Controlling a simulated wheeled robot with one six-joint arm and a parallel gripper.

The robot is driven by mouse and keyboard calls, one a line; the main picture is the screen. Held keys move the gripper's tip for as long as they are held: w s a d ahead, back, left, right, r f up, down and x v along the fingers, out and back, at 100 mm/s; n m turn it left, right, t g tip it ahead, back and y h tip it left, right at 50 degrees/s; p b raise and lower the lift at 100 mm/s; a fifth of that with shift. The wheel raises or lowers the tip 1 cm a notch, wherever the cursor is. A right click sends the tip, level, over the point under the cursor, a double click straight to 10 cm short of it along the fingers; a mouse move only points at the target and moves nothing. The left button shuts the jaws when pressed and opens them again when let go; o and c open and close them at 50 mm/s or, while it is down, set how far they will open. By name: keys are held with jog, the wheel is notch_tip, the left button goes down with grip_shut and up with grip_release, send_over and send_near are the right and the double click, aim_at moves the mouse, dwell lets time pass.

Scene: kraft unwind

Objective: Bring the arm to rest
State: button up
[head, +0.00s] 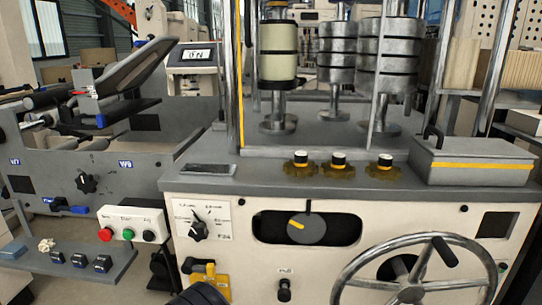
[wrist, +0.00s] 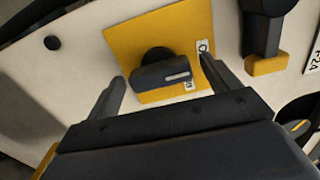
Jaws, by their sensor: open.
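My gripper (wrist: 163,70) is open in the wrist view, with its two fingers spread wide and nothing held between them. A yellow plate (wrist: 130,42) on the pale machine front lies beyond the fingertips. A dark switch handle (wrist: 160,77) on that plate shows in the gap between the fingers, and I see no finger touching it. How far the fingertips are from the plate is hard to tell. In the head view a dark part of my arm (head: 201,294) shows at the bottom edge, just below the yellow plate (head: 222,284); the fingers are not visible there.
Close by are a black lever with a yellow end (wrist: 262,35), a dial (head: 199,230), a dark slot with a round selector (head: 306,229) and a large handwheel (head: 345,285). A button box (head: 131,220) and a grey shelf (head: 115,260) jut out at left.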

jog(key=s+p, duration=0.2)
jog(key=s, duration=0.9)
jog(key=w+m+b, duration=0.8)
jog(key=m+b, duration=0.9)
jog(key=b, duration=0.1)
jog(key=shift+w+m+b, duration=0.3)
jog(key=shift+m+b, duration=0.1)
dwell(0.4)
